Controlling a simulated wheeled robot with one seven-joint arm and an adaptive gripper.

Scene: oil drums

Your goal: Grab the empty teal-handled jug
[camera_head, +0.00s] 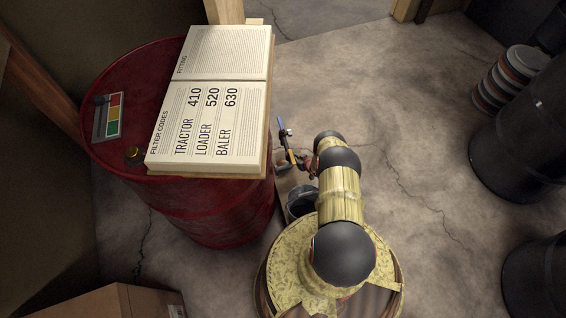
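No jug with a teal handle can be made out in the head view. A dark grey rounded container (301,201) sits low beside the red drum, partly hidden by my arm, and I cannot tell what it is. My gripper (289,150) appears as a small dark shape with blue and red parts, left of my arm's far end and close to the drum's right side. It is too small to tell whether it is open or shut, or whether it holds anything.
Black drums (518,140) and stacked discs (510,80) stand at right. A cardboard box (115,302) is bottom left. The cracked floor (430,130) between is clear.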

